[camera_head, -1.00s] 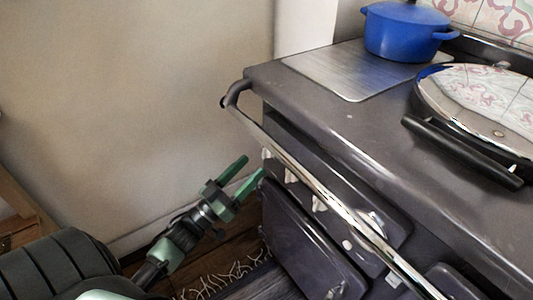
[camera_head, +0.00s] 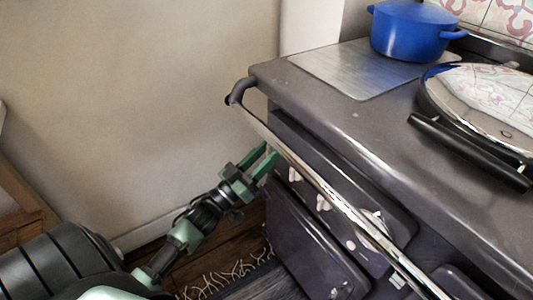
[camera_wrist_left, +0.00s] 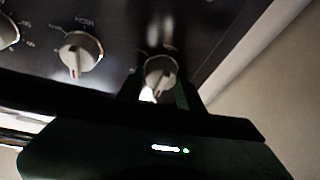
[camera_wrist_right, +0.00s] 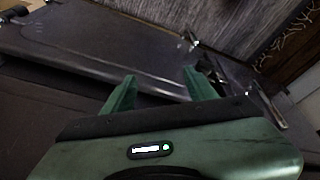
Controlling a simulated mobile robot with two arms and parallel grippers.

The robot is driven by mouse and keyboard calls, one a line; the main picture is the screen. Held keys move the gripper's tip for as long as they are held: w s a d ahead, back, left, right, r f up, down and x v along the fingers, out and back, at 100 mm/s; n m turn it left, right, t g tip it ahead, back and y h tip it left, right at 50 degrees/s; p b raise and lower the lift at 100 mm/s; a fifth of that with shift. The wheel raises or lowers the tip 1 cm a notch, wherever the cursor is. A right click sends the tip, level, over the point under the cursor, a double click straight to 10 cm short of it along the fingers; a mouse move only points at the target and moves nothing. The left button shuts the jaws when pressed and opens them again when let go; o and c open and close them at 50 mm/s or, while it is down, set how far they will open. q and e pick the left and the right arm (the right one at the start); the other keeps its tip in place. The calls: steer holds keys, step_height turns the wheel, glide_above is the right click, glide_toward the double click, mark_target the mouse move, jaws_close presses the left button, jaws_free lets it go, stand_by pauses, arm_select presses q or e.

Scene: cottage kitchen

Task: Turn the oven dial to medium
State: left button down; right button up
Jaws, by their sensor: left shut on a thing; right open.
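The oven's front panel carries several pale dials under the chrome rail. The end dial (camera_wrist_left: 160,76) shows in the left wrist view with a pale knob and a dark pointer mark. My left gripper (camera_head: 268,160) is at the panel's left end in the head view, its green fingers partly behind the rail. It is shut on the end dial. A second dial (camera_wrist_left: 80,56), with printed marks including "HIGH", is beside it, untouched. My right gripper (camera_wrist_right: 155,90) is open and empty in front of a dark oven door (camera_wrist_right: 95,40); it is out of the head view.
The chrome rail (camera_head: 310,180) runs along the stove front, close to my left gripper. A blue pot (camera_head: 410,32) and a shiny round lid (camera_head: 480,100) with a black handle are on the stove top. The wall is at the left; a fringed rug (camera_head: 235,275) lies below.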

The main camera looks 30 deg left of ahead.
arm_select(q)
steer(key=shift+m, duration=0.4)
steer(key=shift+w+a+r+m+g+h+p, duration=0.15)
steer(key=shift+m+g+h+p, duration=0.8)
steer(key=shift+m, duration=4)
steer(key=shift+s+a+m+g+h+p, duration=0.1)
steer(key=shift+m+g+h, duration=1.7)
steer(key=shift+m, duration=3.1)
steer(key=shift+w+a+r+m+g+h+p, duration=0.15)
steer(key=shift+m+g+h+p, duration=0.4)
steer(key=shift+m+g, duration=2.95)
arm_select(e)
steer(key=x, duration=0.8)
steer(key=shift+s+g, duration=0.3)
steer(key=shift+s, duration=0.1)
arm_select(q)
steer(key=m+t, duration=0.3)
arm_select(e)
steer(key=shift+a+f, duration=0.1)
steer(key=shift+f, duration=0.05)
arm_select(q)
steer(key=c, duration=0.9)
jaws_free()
steer(key=shift+f, duration=0.1)
